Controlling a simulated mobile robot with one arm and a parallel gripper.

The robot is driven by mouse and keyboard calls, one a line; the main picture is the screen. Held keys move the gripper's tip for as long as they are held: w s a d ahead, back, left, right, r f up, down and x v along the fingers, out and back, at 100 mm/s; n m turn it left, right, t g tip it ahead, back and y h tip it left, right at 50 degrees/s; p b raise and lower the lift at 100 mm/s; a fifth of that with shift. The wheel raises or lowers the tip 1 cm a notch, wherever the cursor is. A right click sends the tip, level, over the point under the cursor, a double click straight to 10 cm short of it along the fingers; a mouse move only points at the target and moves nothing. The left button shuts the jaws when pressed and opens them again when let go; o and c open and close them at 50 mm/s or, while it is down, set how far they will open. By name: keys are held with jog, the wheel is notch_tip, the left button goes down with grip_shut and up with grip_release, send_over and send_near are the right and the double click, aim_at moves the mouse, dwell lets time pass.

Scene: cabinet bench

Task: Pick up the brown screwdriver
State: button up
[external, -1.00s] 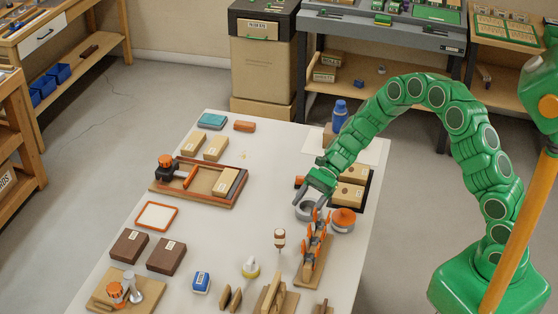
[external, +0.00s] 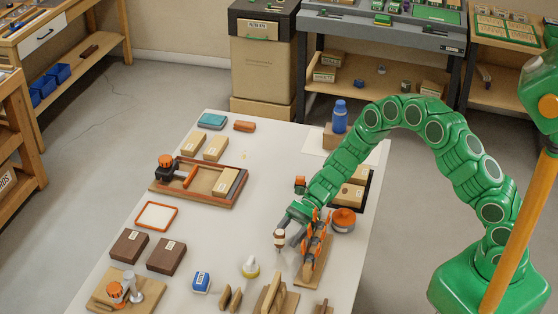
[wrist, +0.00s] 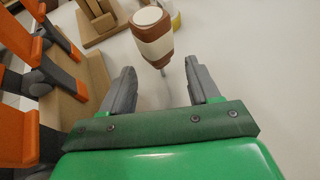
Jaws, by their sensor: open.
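The brown screwdriver (external: 279,238) has a brown and white handle and shows near the middle of the table in the external view. In the wrist view the screwdriver (wrist: 153,38) stands handle up, with its thin shaft pointing down between my fingers. My gripper (wrist: 160,82) is open, one grey finger on each side of the shaft's line. In the external view my gripper (external: 290,232) is right beside the screwdriver. I cannot tell whether either finger touches it.
A wooden rack with orange clamps (external: 315,245) stands close to the right of my gripper. Wooden blocks (external: 273,292) and a white and yellow bottle (external: 250,267) stand nearer the front. The white table (external: 225,235) is bare to the left of the screwdriver.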

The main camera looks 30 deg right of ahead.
aim_at(276, 256)
jog(key=shift+x, duration=3.2)
jog(key=shift+c, duration=0.4)
jog(key=c, duration=1)
